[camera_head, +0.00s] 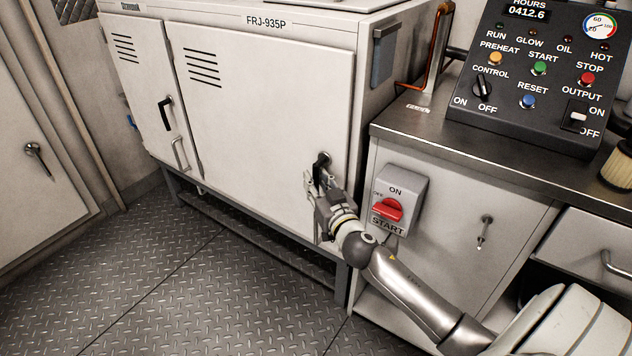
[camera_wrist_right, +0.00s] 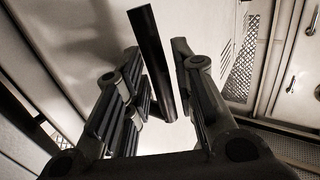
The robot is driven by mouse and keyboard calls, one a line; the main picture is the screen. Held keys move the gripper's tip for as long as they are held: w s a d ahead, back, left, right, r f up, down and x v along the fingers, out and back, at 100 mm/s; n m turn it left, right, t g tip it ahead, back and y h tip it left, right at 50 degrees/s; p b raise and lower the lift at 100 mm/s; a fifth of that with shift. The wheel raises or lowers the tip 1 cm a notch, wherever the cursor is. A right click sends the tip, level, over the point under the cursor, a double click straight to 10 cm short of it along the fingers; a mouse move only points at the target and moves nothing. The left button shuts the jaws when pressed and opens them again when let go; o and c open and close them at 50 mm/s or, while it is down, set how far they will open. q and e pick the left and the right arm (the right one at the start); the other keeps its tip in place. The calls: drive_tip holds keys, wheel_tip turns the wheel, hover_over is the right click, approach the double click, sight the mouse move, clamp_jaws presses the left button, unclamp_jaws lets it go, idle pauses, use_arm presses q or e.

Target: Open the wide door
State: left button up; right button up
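The wide door (camera_head: 265,105) is the large white panel with slotted vents on the chiller marked FRJ-935P. It looks closed, flush with the frame. Its black lever handle (camera_head: 321,163) is near the door's right edge, partly hidden by my right gripper (camera_head: 316,187). In the right wrist view, the dark handle bar (camera_wrist_right: 150,55) stands slightly tilted between the two fingers of my right gripper (camera_wrist_right: 158,85). The fingers are apart, with a visible gap on the left side of the bar; contact on the right side is unclear. My left gripper is not in view.
A narrower door (camera_head: 143,80) with its own black handle (camera_head: 165,112) is to the left. A grey switch box (camera_head: 408,185) with a red knob and a metal counter (camera_head: 430,128) with a control panel (camera_head: 530,75) are close on the right. The tread-plate floor (camera_head: 190,285) in front is clear.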

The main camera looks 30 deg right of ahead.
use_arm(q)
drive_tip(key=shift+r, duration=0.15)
use_arm(e)
drive_tip(key=shift+w, duration=0.35)
drive_tip(key=shift+c, duration=0.4)
clamp_jaws()
use_arm(q)
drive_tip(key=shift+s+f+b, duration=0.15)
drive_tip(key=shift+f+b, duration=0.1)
drive_tip(key=shift+b, duration=0.05)
use_arm(e)
drive_tip(key=shift+f, duration=0.1)
